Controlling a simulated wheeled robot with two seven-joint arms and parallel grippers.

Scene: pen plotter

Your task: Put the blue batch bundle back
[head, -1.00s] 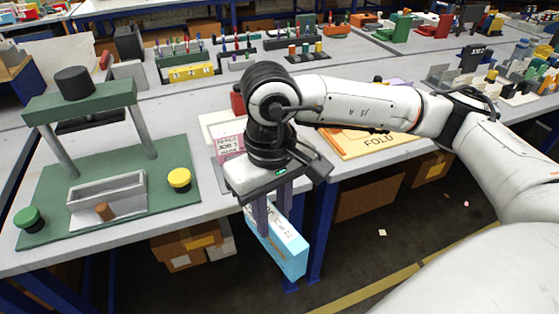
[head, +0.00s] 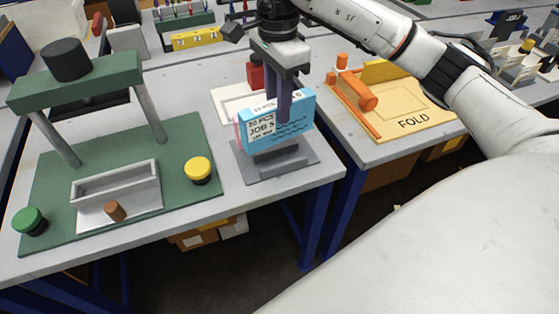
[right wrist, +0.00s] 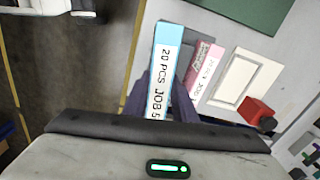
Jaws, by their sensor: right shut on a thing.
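The blue batch bundle (head: 292,129) is a light blue upright block with a white label reading "20 PCS JOB 5". It is at the grey stand (head: 262,170) near the table's front edge; I cannot tell whether it is fully seated. My right gripper (head: 283,105) is shut on the bundle from above. In the right wrist view the bundle (right wrist: 160,70) shows its labelled top edge between the fingers. A pink bundle (right wrist: 204,68) stands beside it, mostly hidden behind the blue one in the head view. My left gripper is not in view.
A green press (head: 100,160) with a grey trough, a yellow button (head: 198,170) and a green button (head: 30,221) stands at the left. A yellow FOLD board (head: 405,105) lies at the right. A white frame and a red block (head: 255,76) are behind the stand.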

